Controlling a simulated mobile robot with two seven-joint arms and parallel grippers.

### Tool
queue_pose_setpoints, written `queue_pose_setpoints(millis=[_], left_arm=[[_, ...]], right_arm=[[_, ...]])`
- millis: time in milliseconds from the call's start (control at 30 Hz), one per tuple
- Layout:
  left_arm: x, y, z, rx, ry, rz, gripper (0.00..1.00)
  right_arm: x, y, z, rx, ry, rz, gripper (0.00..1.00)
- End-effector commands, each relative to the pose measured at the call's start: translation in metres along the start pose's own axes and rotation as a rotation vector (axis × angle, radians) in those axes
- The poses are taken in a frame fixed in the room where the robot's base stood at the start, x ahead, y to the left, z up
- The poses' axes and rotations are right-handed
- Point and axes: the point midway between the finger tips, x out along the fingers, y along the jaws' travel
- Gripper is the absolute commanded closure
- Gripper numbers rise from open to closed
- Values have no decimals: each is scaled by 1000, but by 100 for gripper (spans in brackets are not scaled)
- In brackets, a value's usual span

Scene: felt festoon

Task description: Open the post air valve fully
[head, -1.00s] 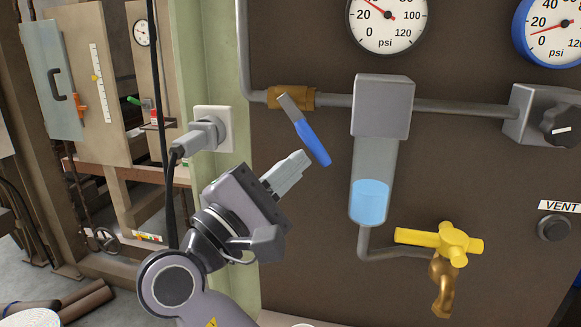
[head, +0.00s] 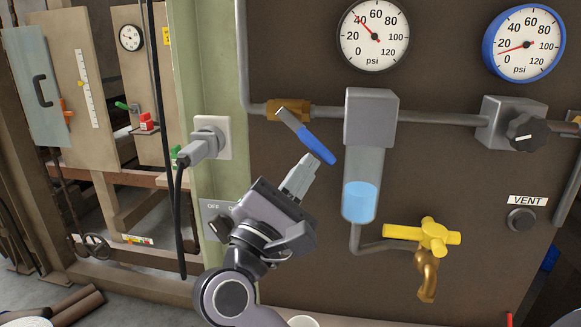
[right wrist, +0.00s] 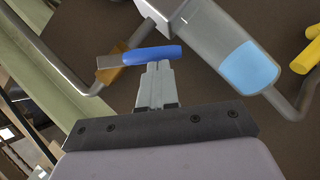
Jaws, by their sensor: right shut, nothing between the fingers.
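The post air valve is a brass valve body (head: 291,109) on the grey pipe, with a flat metal lever in a blue sleeve (head: 317,146). The lever slants down to the right, partway between along and across the pipe. In the right wrist view the blue sleeve (right wrist: 152,54) lies across the fingertips. My right gripper (head: 310,162) is shut and empty, its tips just under the sleeve and touching it or very close. The brass body (right wrist: 116,68) also shows at upper left there. My left gripper is out of view.
Right of the lever hangs a grey filter with a clear bowl of blue liquid (head: 361,199). Below it is a yellow-handled tap (head: 430,236). A plug in a wall socket (head: 207,142) sits to the left. Two gauges (head: 375,36) are above; the left needle points near 40.

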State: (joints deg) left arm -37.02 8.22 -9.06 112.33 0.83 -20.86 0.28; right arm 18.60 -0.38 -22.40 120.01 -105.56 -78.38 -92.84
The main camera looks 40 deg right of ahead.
Motion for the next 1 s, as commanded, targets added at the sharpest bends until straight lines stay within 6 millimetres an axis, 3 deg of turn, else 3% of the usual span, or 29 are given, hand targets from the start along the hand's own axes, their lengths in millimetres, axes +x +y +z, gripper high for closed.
queue_pose_setpoints(millis=[433, 1000], left_arm=[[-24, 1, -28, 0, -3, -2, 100], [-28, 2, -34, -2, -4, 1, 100]], right_arm=[[16, -7, 20, -250, 1, 165, 100], [20, -10, 27, -244, 0, 159, 100]])
